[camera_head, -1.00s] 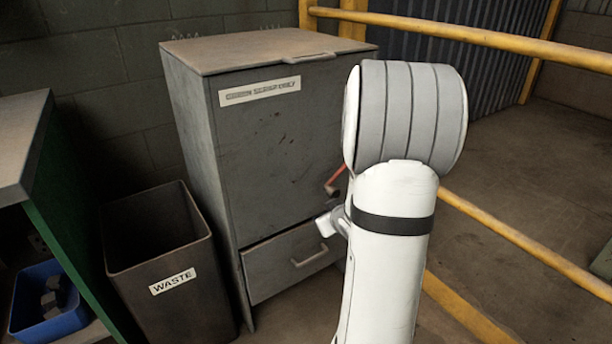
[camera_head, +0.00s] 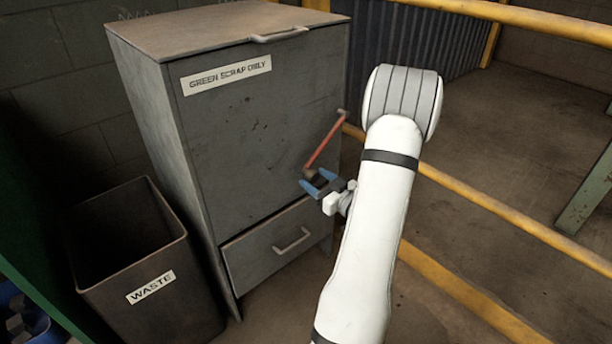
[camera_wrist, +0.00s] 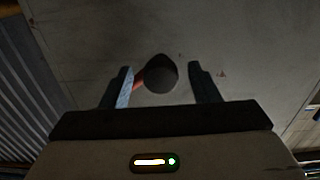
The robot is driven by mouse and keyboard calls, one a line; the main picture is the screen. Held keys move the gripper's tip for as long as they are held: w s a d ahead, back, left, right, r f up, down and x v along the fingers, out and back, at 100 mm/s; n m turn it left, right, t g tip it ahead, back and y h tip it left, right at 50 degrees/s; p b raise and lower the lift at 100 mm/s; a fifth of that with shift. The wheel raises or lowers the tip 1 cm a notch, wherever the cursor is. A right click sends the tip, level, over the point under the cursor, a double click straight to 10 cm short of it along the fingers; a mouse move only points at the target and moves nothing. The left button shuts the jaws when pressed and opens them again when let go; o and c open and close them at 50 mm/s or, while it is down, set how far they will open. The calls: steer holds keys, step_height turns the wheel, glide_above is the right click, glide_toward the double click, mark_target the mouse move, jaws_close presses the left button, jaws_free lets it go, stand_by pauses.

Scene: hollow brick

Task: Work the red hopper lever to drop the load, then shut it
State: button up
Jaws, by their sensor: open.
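The red hopper lever (camera_head: 325,141) is on the right part of the grey cabinet's front. It slants from a pivot at upper right down to a dark knob (camera_head: 311,173) at its lower left end. My gripper (camera_head: 311,187) is open at the knob, its blue fingers pointing at the cabinet front. In the wrist view the dark round knob (camera_wrist: 161,74) shows between the two open fingers, with a bit of red lever (camera_wrist: 139,86) behind the left finger. I cannot tell whether a finger touches the knob. The grey hopper cabinet (camera_head: 255,130) carries a "GREEN SCRAP ONLY" label.
A drawer (camera_head: 262,257) with a handle sits low in the cabinet, below my gripper. A "WASTE" bin (camera_head: 112,292) stands left of the cabinet. A yellow rail (camera_head: 490,215) runs behind my arm on the right. A blue bin (camera_head: 40,335) shows at lower left.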

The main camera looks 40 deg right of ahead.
mark_target(308, 174)
steer(key=shift+w+a+b, duration=0.2)
steer(key=shift+w+b, duration=0.2)
steer(key=shift+w, duration=1.55)
jaws_close()
